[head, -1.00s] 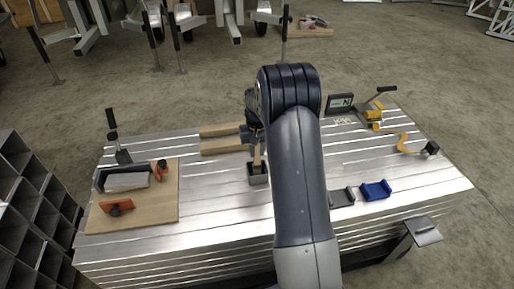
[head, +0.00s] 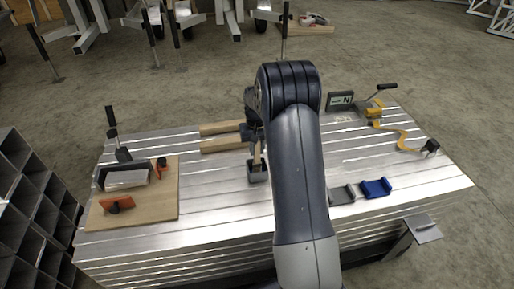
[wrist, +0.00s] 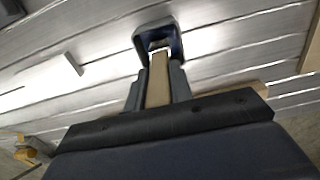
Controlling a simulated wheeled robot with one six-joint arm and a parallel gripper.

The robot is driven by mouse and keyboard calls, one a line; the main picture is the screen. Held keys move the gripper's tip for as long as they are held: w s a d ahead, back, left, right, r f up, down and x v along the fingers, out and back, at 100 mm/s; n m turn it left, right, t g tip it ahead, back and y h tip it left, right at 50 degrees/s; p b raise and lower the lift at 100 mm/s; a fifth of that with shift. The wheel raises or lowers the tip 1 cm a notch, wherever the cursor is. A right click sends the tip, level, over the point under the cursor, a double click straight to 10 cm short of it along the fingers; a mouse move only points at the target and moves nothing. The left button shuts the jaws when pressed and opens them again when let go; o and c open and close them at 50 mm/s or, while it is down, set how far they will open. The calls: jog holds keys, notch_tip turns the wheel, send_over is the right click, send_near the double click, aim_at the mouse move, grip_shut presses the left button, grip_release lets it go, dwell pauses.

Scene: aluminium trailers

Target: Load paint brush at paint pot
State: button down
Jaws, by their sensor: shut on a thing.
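My gripper (head: 256,140) is shut on the paint brush, partly hidden behind my arm in the head view. The brush's pale wooden handle (wrist: 158,85) shows between the fingers in the wrist view. The brush (head: 257,158) points down at the dark, square paint pot (head: 258,178), which stands on the ribbed aluminium deck. In the wrist view the pot (wrist: 143,40) is just beyond the fingertips, and the brush's far end reaches into its opening. The bristles and the paint are too small to make out.
Two wooden strips (head: 222,146) lie beside the gripper. A wooden board (head: 160,203) at left carries a grey box and orange clamps. A grey bracket (head: 342,195) and blue bracket (head: 376,189) lie right of my arm. A yellow-strapped winch (head: 376,108) sits at back right.

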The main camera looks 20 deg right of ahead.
jog(key=shift+f, duration=0.5)
dwell(1.2)
jog(key=shift+r, duration=0.15)
jog(key=shift+r+p, duration=2.65)
jog(key=shift+r, duration=0.8)
